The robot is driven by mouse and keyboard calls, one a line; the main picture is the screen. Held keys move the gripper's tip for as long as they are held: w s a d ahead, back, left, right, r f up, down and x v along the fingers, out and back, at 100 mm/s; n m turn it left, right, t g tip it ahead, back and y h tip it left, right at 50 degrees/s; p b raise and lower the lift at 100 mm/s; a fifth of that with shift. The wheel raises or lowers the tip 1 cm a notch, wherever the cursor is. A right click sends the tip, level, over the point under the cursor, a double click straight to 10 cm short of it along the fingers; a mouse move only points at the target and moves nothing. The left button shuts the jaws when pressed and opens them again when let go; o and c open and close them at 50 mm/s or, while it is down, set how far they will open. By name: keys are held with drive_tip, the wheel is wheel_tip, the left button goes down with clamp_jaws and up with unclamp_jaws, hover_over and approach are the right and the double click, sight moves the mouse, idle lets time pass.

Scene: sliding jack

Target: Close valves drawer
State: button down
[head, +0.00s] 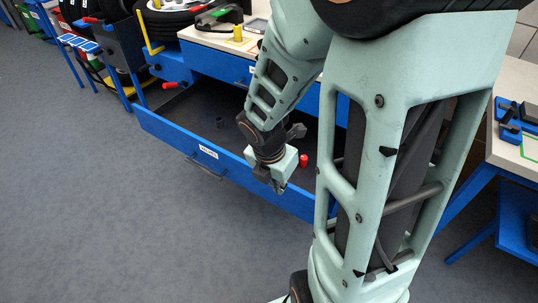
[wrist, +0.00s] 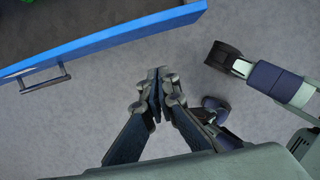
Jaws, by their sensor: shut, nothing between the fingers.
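The valves drawer (head: 160,127) is blue with a dark inside and stands pulled out from the workbench. Its front carries a white label and a dark handle (head: 203,168). My gripper (head: 277,187) is by the right part of the drawer front in the head view. In the wrist view my gripper (wrist: 158,76) is shut and empty, pointing at the floor outside the drawer. The drawer's blue front edge (wrist: 120,37) and its handle (wrist: 45,80) show at upper left, apart from the fingers.
Another blue drawer front (head: 216,63) sits under the bench top. A second bench (head: 512,155) with dark blue parts stands at the right. A cart with black wheels and coloured tools stands at the back left. The grey floor (head: 90,210) before the drawer is clear.

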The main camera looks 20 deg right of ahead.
sight(290, 189)
drive_tip(key=w+d+f+b, duration=0.1)
drive_tip(key=f, duration=0.2)
drive_tip(key=w+d+f+b, duration=0.1)
drive_tip(key=d+f+b, duration=0.1)
drive_tip(key=f, duration=0.1)
drive_tip(key=w+d+f+b, duration=0.1)
drive_tip(key=f+b, duration=0.1)
drive_tip(key=f, duration=0.1)
drive_tip(key=shift+w+d+f, duration=0.1)
drive_tip(key=shift+d+f, duration=0.2)
drive_tip(key=shift+w+d, duration=0.25)
drive_tip(key=shift+d, duration=0.1)
